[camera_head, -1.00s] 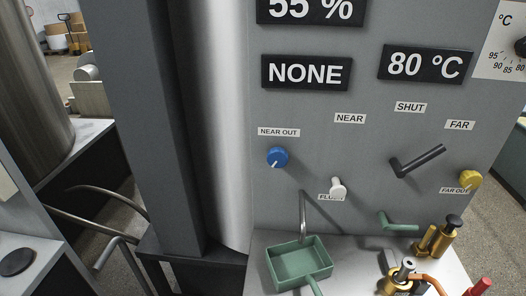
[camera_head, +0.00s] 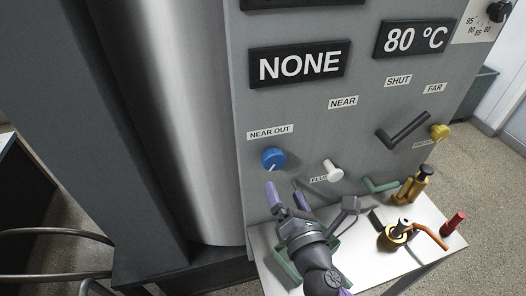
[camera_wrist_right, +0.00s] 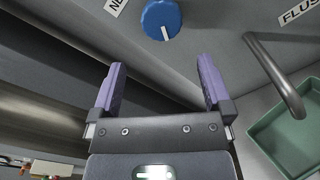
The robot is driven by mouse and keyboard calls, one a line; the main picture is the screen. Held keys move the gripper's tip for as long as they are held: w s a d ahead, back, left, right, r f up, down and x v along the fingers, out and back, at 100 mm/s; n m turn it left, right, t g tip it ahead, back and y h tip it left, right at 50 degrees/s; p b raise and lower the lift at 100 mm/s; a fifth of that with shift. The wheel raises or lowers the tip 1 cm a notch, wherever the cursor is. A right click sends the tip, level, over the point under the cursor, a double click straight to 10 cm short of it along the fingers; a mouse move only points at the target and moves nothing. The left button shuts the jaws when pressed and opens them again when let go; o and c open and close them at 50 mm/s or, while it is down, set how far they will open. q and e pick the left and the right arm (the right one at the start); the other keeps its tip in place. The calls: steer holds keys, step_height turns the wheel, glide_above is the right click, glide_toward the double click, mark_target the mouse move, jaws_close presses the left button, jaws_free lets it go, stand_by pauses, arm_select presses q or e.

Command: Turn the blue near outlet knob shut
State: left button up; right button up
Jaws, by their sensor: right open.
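The blue near outlet knob (camera_head: 273,159) sits on the grey panel under the NEAR OUT label (camera_head: 270,132). Its white pointer line points down, slightly left in the head view. The knob also shows at the top of the right wrist view (camera_wrist_right: 161,19), ahead of the fingers. My right gripper (camera_head: 286,188) is open and empty, its purple fingers just below the knob and apart from it. Both fingers show in the right wrist view (camera_wrist_right: 161,80) with a wide gap between them. My left gripper is not in view.
A white flush knob (camera_head: 332,171) is right of the blue knob. A dark lever (camera_head: 403,130) and yellow far outlet knob (camera_head: 439,132) are further right. A bent spout (camera_wrist_right: 283,75) and green tray (camera_wrist_right: 292,138) are beside my right gripper. Brass fittings (camera_head: 412,186) stand on the white shelf.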

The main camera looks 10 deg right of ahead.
mark_target(274, 165)
steer(key=w, duration=0.8)
steer(key=shift+f, duration=0.1)
steer(key=shift+w, duration=0.45)
steer(key=shift+c, duration=0.4)
steer(key=c, duration=1.1)
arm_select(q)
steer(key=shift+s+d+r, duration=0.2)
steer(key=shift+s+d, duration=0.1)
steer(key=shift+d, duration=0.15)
arm_select(e)
steer(key=shift+o, duration=0.2)
